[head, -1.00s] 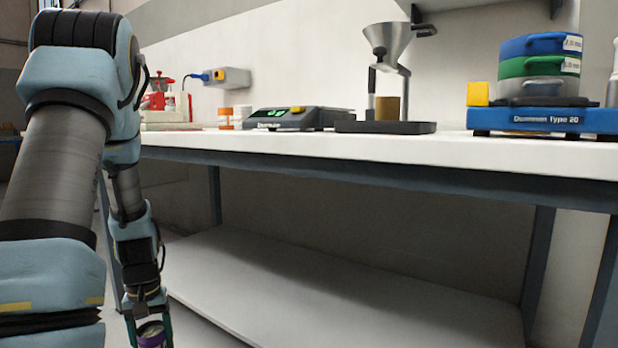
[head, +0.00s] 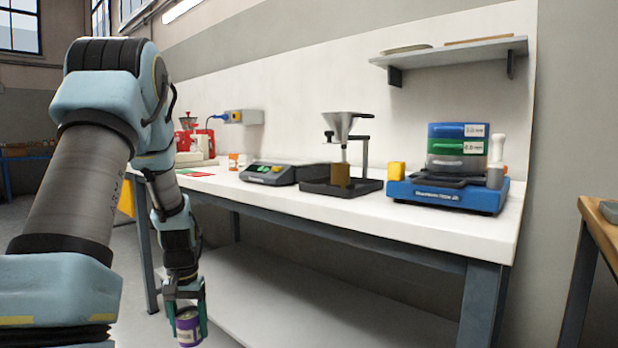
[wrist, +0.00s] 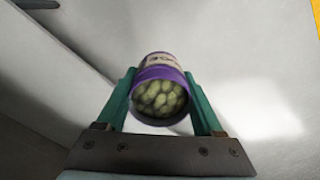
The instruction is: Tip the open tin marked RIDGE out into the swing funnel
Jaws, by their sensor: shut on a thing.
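My gripper (head: 188,308) is shut on a purple open tin (head: 189,330) with a pale label, low in front of the bench. In the wrist view the tin (wrist: 160,72) sits between the green fingers, its open mouth showing greenish, bean-like pieces inside. The lettering on the label is too small to read. The swing funnel (head: 344,122) is a grey metal cone on a stand on the bench, well above and to the right of my gripper. A brown block-like cup (head: 341,174) stands under it.
The white bench top (head: 300,206) has a scale (head: 268,173) left of the funnel and a blue sieve shaker (head: 447,193) right of it. A yellow block (head: 397,171) stands between. A wall shelf (head: 450,53) hangs above. A lower shelf (head: 290,300) lies under the bench.

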